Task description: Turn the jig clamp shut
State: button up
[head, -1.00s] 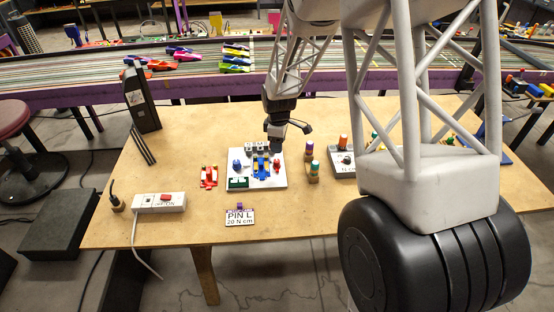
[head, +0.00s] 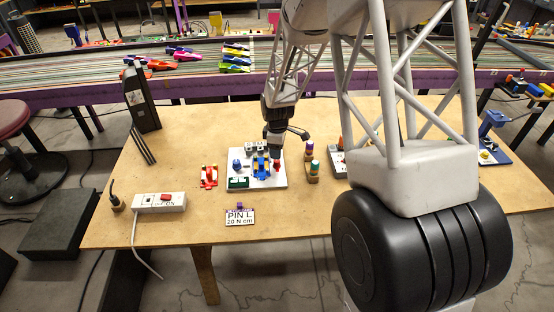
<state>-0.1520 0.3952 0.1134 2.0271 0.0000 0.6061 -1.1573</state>
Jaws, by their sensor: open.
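The jig is a white board (head: 238,180) in the middle of the wooden table, with a blue and yellow car (head: 260,166) on it. A green block (head: 238,183) sits at its front left corner and a small blue part (head: 237,165) stands behind it. A small red part (head: 278,166), perhaps the clamp's handle, is at the board's right side. My gripper (head: 276,156) points down just above this red part, open. Its fingertips are small and dark here, and I cannot tell whether they touch the red part.
A red car (head: 209,176) lies left of the board. Wooden pegs with coloured tops (head: 313,172) stand close on the right. A white switch box (head: 160,202) and a "PIN L 20 N cm" sign (head: 240,217) are in front. My arm hides part of the table's right side.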

aim_at(277, 165)
jog(key=shift+f, duration=2.65)
jog(key=c, duration=0.9)
